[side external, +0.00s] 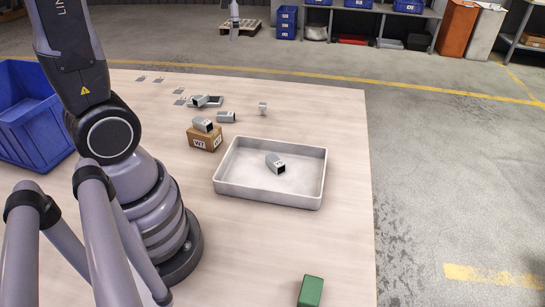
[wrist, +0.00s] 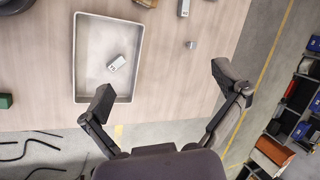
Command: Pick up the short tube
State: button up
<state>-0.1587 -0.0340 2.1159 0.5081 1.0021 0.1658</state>
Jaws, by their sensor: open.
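Several short grey tube-like pieces are in view, and I cannot tell for certain which is the short tube. The smallest grey piece (side external: 263,108) stands alone behind the tray, and it also shows in the wrist view (wrist: 190,44). A grey tube with a dark mark (side external: 275,163) lies in the pale tray (side external: 268,196); it shows in the wrist view (wrist: 117,62). Another tube (side external: 202,125) rests on a cardboard box (side external: 204,141), with one more (side external: 226,117) beside it. My gripper (wrist: 169,97) is open and empty, high above the table.
A grey piece (side external: 207,101) lies at a small flat tray behind the box. A green block (side external: 311,291) is at the table's front. A blue bin (side external: 30,150) stands at the left. The table's right strip is clear; shelves stand beyond on the floor.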

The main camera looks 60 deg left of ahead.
jog(key=w+a+f+m+g+y, duration=0.3)
jog(key=w+a+f, duration=0.45)
jog(key=a, duration=0.35)
jog(key=m+g+y, duration=0.3)
jog(key=m+y, duration=0.1)
jog(key=m, duration=0.3)
send_near(204, 99)
jog(key=a, duration=0.1)
jog(key=s+f, duration=0.1)
jog(key=a, duration=0.1)
jog(key=shift+s+a+f+y, duration=0.25)
jog(key=shift+a+y, duration=0.05)
jog(key=shift+x, duration=3.15)
jog(key=shift+f, duration=0.1)
jog(key=shift+c, duration=0.2)
jog(key=shift+d, duration=0.1)
jog(key=c, duration=1.2)
